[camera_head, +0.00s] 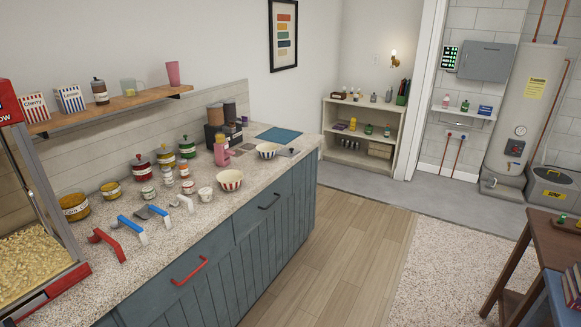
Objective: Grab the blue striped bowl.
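Two striped bowls stand upright on the speckled counter (175,225). The nearer bowl (230,181) is white with red stripes and sits near the counter's front edge. The farther bowl (267,151) is white with darker stripes, in front of a blue mat; it is small here, and I cannot clearly tell that its stripes are blue. Both bowls look empty and nothing covers them. Neither of my grippers is in view.
Several jars, a pink cup-like item (221,154) and a dark coffee machine (216,125) crowd the counter behind the bowls. Red, blue and grey scoops (132,229) lie nearer. A popcorn machine (35,235) stands at the left. The wooden floor (335,240) beside the counter is clear.

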